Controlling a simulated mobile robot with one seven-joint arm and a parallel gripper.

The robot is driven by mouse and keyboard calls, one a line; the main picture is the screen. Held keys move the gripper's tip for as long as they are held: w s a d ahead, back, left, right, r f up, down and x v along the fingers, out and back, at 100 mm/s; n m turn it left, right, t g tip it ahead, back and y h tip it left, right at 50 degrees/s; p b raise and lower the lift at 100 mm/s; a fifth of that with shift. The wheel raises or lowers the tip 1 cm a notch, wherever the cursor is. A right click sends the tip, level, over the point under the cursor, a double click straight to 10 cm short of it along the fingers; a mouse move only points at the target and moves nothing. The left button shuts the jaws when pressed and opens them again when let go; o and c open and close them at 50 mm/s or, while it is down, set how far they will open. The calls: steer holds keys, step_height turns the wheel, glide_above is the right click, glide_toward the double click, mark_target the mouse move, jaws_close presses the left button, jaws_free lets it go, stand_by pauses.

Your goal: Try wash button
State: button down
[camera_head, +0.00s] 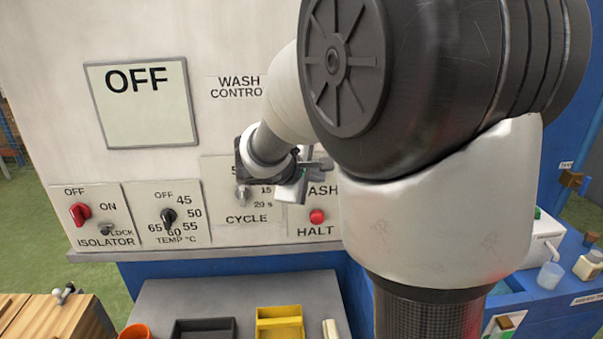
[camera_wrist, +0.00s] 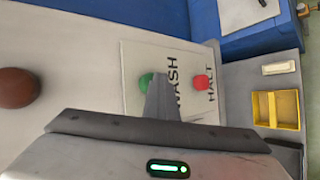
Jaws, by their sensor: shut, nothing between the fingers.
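The wash/halt plate (camera_wrist: 132,52) is on the panel in the wrist view, turned sideways. Its green wash button (camera_wrist: 146,80) shows partly behind my gripper (camera_wrist: 161,80). The red halt button (camera_wrist: 201,82) is clear beside it. My gripper is shut and empty, its tip pointing at the panel and overlapping the green button's edge. I cannot tell whether it touches. In the head view my gripper (camera_head: 312,168) is in front of the plate, above the red halt button (camera_head: 317,216); the green button is hidden there. The display (camera_head: 150,125) reads OFF.
The isolator's red knob (camera_head: 79,214), the temperature knob (camera_head: 168,217) and the cycle plate (camera_head: 222,175) line the panel to the left. A large reddish-brown knob (camera_wrist: 17,87) shows at left in the wrist view. A yellow tray (camera_head: 280,323) stands on the grey surface below.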

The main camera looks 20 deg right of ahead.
steer(key=shift+w+r, duration=0.2)
steer(key=shift+w, duration=0.25)
steer(key=shift+f+b, duration=0.15)
steer(key=shift+b, duration=0.4)
steer(key=shift+s+a+f+b, duration=0.1)
steer(key=shift+s+a+b, duration=0.2)
steer(key=shift+s, duration=0.6)
steer(key=shift+s+a+f+b, duration=0.1)
steer(key=shift+s+a+b, duration=0.15)
steer(key=shift+s, duration=0.65)
steer(key=shift+s+a+b, duration=0.2)
steer(key=shift+s+b, duration=0.15)
steer(key=shift+s, duration=0.55)
